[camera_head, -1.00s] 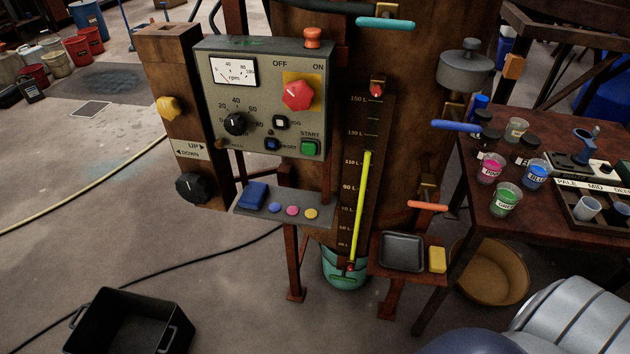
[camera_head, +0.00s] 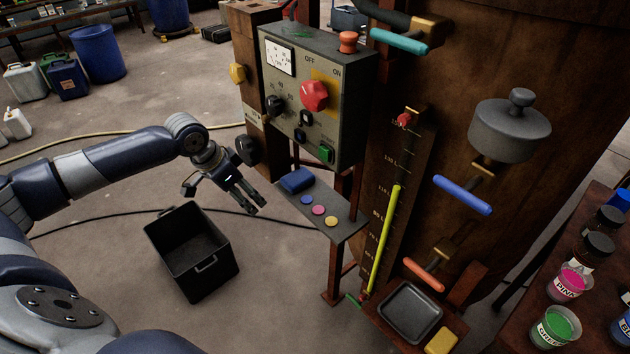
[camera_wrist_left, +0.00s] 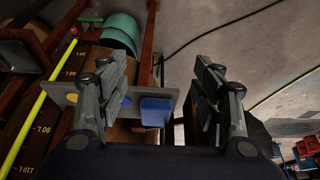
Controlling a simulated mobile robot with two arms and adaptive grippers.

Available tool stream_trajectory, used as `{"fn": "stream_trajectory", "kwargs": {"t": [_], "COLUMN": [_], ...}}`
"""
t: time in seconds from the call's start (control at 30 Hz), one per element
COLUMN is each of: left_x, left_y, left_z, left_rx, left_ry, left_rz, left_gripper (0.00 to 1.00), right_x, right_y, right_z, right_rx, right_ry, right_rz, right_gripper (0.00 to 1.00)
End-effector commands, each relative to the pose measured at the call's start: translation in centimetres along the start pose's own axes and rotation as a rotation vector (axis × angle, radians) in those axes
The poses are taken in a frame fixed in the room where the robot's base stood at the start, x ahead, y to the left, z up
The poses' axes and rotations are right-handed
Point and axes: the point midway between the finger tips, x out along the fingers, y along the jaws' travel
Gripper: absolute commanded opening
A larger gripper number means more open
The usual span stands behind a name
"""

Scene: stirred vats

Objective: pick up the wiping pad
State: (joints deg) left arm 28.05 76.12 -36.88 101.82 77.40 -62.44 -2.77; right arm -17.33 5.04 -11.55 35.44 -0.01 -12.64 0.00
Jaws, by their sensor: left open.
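A blue wiping pad (camera_head: 297,180) lies on the left end of a small grey shelf (camera_head: 345,222) below the control panel. My left gripper (camera_head: 256,205) is open and empty. In the head view it shows left of the pad and a little lower, apart from it. In the left wrist view the blue pad (camera_wrist_left: 156,111) shows between the two spread fingers (camera_wrist_left: 160,70), beyond them and nearer the right one. My right gripper is not in view.
Coloured discs (camera_head: 318,210) lie beside the pad on the shelf. The control panel (camera_head: 315,95) with its knobs overhangs the shelf's back. A black bin (camera_head: 192,252) stands on the floor below my left arm. A dark tray (camera_head: 410,312) and yellow block (camera_head: 441,341) are at lower right.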

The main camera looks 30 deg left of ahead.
Motion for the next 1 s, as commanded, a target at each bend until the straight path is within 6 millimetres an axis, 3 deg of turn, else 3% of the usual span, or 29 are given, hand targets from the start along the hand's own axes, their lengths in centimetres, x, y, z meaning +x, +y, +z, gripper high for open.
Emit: {"fn": "stream_trajectory", "kwargs": {"t": [0.23,0.57,0.83,1.0], "left_x": [1.4,2.6,4.0,6.5], "left_y": [0.2,0.1,0.2,0.1], "left_z": [-4.2,-6.5,-10.4,-9.9], "left_rx": [0.0,0.001,0.001,0.0], "left_ry": [0.007,0.005,0.006,0.001], "left_rz": [0.004,0.0,0.002,0.001], "left_gripper": [0.6,0.6,0.6,0.6], "right_x": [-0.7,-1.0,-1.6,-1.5], "right_y": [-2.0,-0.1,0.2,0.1], "right_z": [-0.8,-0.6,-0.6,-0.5], "right_rx": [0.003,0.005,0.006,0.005], "right_ry": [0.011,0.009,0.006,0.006], "right_rz": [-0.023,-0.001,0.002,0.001], "right_gripper": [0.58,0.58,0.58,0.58]}}
